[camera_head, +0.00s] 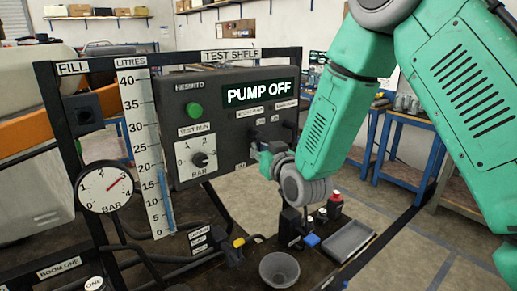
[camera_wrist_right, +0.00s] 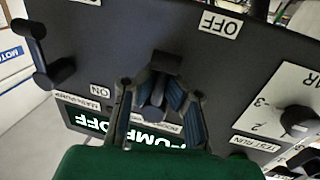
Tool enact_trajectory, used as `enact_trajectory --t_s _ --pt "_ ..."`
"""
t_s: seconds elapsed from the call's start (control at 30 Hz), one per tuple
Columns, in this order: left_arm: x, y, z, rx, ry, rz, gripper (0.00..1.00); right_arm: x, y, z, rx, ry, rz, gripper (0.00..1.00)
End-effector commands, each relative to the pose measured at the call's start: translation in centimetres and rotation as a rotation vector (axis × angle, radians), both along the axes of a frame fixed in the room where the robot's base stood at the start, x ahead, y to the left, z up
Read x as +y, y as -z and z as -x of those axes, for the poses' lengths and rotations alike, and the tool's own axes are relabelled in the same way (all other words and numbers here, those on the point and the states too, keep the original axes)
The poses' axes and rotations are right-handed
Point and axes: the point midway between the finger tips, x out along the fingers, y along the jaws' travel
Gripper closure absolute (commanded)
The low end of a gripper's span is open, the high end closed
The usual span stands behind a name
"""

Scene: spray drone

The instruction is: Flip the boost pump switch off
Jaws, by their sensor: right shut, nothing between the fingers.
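The dark control box (camera_head: 222,150) stands on the test shelf, and its display (camera_head: 262,93) reads PUMP OFF. My right gripper (camera_head: 264,155) is shut at the box's lower right, hiding the switch area in the head view. In the right wrist view the gripper (camera_wrist_right: 154,92) is close to the panel. A dark lever, apparently the boost pump switch (camera_wrist_right: 154,108), shows between its finger links; contact cannot be told. An OFF label (camera_wrist_right: 220,23) and an ON label (camera_wrist_right: 101,90) show nearby. My left gripper is out of view.
The box also bears a green button (camera_head: 194,110) and a BAR knob (camera_head: 200,160). A gauge (camera_head: 105,187) and litre scale (camera_head: 150,155) are at the left. Below are a grey cup (camera_head: 279,269), a tray (camera_head: 349,241) and small bottles (camera_head: 335,206).

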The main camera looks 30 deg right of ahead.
Motion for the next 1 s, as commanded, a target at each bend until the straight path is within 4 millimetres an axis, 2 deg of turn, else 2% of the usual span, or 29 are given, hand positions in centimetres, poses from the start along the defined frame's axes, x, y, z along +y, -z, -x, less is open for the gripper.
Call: enact_trajectory --t_s 0.1,0.2,0.57,1.0 --pt "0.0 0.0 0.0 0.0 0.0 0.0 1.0 -0.3 0.4 0.3 0.011 0.008 -0.001 1.0" --pt "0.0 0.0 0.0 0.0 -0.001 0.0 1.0 -0.3 0.4 0.2 0.01 0.007 -0.001 0.7" --pt "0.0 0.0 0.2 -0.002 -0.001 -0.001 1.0 -0.2 0.3 0.3 0.007 0.006 0.0 0.7" --pt "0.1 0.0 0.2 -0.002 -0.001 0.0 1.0 0.7 0.1 6.7 0.008 0.006 0.001 0.7"
